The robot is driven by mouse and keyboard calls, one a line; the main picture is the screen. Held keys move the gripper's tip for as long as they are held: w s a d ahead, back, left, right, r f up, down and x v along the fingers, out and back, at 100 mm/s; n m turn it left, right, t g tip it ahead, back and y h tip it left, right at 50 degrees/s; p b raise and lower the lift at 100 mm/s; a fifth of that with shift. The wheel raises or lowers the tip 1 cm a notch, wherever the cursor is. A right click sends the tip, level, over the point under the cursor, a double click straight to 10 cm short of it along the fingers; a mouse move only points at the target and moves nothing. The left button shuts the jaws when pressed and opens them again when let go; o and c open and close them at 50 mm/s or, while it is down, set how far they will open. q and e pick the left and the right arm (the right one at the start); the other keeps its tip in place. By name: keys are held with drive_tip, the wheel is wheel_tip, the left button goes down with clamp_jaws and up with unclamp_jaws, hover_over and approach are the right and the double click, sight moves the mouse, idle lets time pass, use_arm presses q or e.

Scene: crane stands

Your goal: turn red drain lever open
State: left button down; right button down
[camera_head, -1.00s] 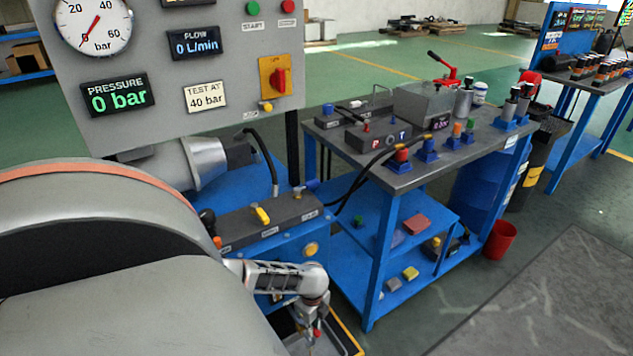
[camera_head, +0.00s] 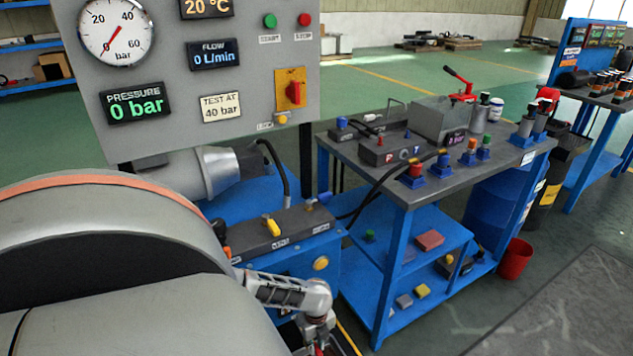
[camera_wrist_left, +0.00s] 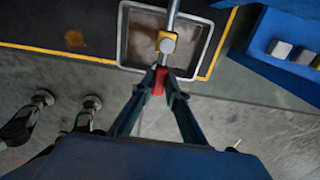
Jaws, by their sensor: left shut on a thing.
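The red drain lever (camera_wrist_left: 158,83) shows in the left wrist view between the fingertips of my left gripper (camera_wrist_left: 161,76). The gripper is shut on it. The lever sits below a yellow-and-grey valve fitting (camera_wrist_left: 167,42) on a grey pipe (camera_wrist_left: 173,13), over a metal drip tray (camera_wrist_left: 126,44). In the head view my left gripper (camera_head: 317,348) is at the bottom edge, and only a little red shows there. The fingers hide part of the lever. My right gripper is in neither view.
A grey panel (camera_head: 245,100) reads 0 bar and 0 L/min. A blue bench (camera_head: 385,262) with hoses and fittings stands at the right, with a red bucket (camera_head: 515,258) beyond it. Two dark parts with round metal ends (camera_wrist_left: 90,102) show at left in the wrist view.

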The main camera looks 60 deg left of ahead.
sight(316, 348)
use_arm(q)
drive_tip(key=shift+s+f, duration=0.15)
drive_tip(key=shift+s, duration=0.05)
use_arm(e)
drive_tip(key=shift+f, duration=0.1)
use_arm(q)
drive_tip(key=c, duration=2)
unclamp_jaws()
drive_tip(key=shift+a, duration=0.1)
drive_tip(key=shift+w, duration=0.1)
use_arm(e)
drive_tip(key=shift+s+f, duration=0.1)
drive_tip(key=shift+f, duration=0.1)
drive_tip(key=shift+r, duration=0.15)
use_arm(q)
drive_tip(key=shift+r, duration=0.3)
wheel_tip(316, 348, up, 12)
drive_tip(key=shift+f, duration=0.25)
